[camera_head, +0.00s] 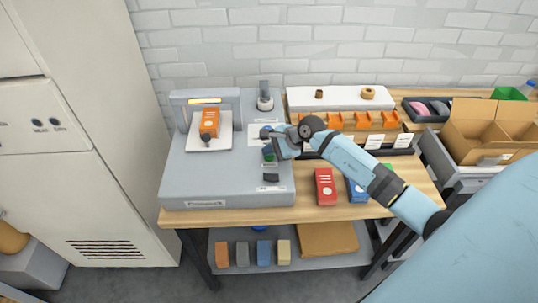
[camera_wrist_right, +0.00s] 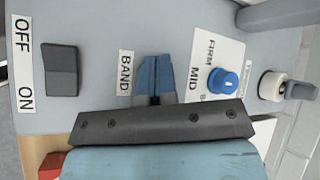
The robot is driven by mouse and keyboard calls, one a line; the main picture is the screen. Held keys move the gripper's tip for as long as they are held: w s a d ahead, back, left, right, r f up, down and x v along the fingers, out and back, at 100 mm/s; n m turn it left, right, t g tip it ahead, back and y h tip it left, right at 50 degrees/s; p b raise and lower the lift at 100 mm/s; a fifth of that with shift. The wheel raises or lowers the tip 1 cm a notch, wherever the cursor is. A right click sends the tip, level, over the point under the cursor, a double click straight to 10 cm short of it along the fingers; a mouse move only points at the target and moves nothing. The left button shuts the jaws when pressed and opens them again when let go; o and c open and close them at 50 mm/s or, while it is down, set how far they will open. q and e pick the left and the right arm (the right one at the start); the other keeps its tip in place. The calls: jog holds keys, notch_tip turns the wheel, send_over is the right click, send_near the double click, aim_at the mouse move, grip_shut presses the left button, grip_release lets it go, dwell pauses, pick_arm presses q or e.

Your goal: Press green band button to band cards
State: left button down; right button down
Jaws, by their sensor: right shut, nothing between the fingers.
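The grey banding machine (camera_head: 228,178) stands on the left of the wooden table. An orange card stack (camera_head: 210,118) sits on its white plate (camera_head: 197,137), under the arch, with a dark knob-like part against it. My right gripper (camera_head: 268,134) is over the control side of the machine. Its fingers (camera_wrist_right: 154,75) are shut and empty beside the BAND label (camera_wrist_right: 125,73). A bit of the green button (camera_head: 268,155) shows just below the fingers in the head view. In the wrist view the fingers hide it, so contact cannot be told. My left gripper is not in view.
A black OFF/ON rocker switch (camera_wrist_right: 62,70) and a blue dial (camera_wrist_right: 223,82) flank the fingers. A red box (camera_head: 325,187) and a blue box (camera_head: 356,190) lie right of the machine. Orange pieces stand in a rack (camera_head: 340,105) behind my arm.

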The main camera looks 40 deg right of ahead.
aim_at(269, 157)
dwell(0.4)
jog(key=shift+r+p, duration=0.4)
jog(key=shift+r, duration=0.45)
jog(key=shift+r, duration=0.1)
jog(key=shift+r+p, duration=1.3)
jog(key=shift+r, duration=1.1)
